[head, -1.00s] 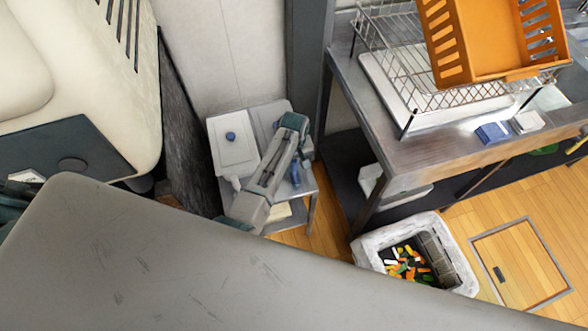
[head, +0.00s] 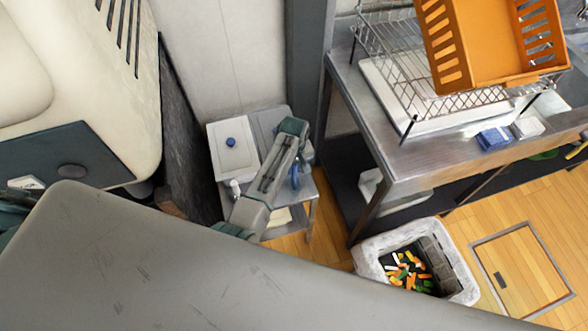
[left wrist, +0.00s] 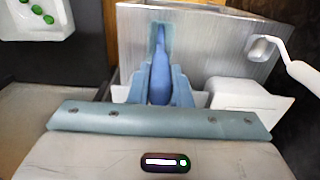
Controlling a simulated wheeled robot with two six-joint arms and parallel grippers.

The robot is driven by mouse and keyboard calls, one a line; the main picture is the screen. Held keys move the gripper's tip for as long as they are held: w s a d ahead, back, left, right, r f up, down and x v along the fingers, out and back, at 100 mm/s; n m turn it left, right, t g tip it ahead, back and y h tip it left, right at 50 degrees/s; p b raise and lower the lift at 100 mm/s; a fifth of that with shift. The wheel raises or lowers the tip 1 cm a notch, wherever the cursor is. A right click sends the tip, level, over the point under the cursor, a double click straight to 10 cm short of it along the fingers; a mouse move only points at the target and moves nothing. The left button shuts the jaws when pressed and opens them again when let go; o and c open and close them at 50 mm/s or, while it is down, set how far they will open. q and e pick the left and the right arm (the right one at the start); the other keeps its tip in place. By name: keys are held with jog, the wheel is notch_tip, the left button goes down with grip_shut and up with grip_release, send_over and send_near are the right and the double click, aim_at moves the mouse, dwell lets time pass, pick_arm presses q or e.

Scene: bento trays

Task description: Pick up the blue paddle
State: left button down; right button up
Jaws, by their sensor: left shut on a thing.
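The blue paddle (left wrist: 160,78) stands between the two teal fingers of my left gripper (left wrist: 159,82) in the left wrist view. The fingers are shut on it, one on each side. In the head view the paddle (head: 295,178) shows as a small blue piece beside my left arm, over the small metal table (head: 309,205). My left gripper (head: 303,163) is mostly hidden there behind its own arm. I cannot tell whether the paddle's lower end touches anything. My right gripper is not in view.
A white lidded box (head: 234,150) with a blue knob stands on the small table. A white ladle (left wrist: 295,68) is near the gripper. A steel counter (head: 440,150) with a dish rack (head: 385,35) stands right. A bin (head: 365,262) of scraps is on the floor.

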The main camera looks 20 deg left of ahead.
pick_arm(q)
notch_tip(320, 180, up, 9)
jog(key=shift+r+b, duration=0.2)
jog(key=shift+b, duration=0.8)
dwell(0.3)
